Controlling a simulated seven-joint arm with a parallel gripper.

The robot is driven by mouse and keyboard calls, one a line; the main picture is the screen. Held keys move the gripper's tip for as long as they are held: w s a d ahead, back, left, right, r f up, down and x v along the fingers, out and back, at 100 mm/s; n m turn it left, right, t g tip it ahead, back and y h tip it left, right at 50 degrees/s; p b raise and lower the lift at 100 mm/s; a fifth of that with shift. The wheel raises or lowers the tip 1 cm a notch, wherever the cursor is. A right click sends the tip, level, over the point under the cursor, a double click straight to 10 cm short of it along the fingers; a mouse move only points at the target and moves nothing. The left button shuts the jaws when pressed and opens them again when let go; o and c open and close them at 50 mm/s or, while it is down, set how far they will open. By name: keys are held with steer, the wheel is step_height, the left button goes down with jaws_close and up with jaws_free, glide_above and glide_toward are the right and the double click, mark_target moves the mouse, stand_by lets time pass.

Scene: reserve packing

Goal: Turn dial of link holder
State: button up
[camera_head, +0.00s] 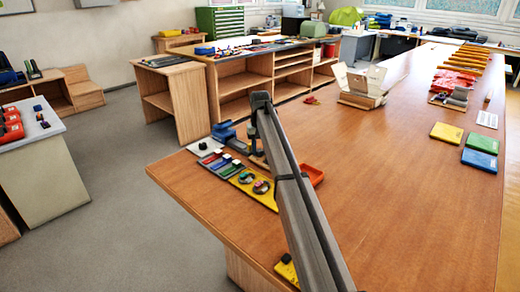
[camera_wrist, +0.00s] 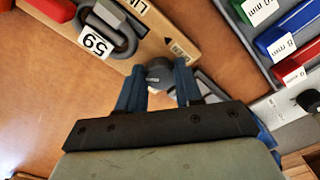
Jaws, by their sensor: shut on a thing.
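The link holder (camera_wrist: 165,35) is a light wooden block with dark lettering, seen at the top of the wrist view. A grey chain link (camera_wrist: 118,35) with a white tag reading 59 lies on it. A round dark grey dial (camera_wrist: 160,72) sits at the holder's near end. My gripper (camera_wrist: 158,84) has its two blue fingers on either side of the dial and is shut on it. In the head view, my arm hides most of the holder, and my gripper (camera_head: 257,152) is low at the table's left end.
A grey tray (camera_wrist: 262,62) of green, blue and red labelled pieces lies close on the right in the wrist view. A yellow board (camera_head: 264,198), a red tray (camera_head: 313,174) and a white plate with a black knob (camera_head: 203,147) are nearby.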

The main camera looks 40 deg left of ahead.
mark_target(259, 151)
steer(key=m, duration=0.5)
steer(key=shift+m, duration=0.3)
stand_by(0.4)
steer(key=o, duration=1)
steer(key=shift+o, duration=0.2)
steer(key=shift+a+r, duration=0.15)
steer(key=shift+r, duration=3.9)
steer(key=shift+s, duration=0.1)
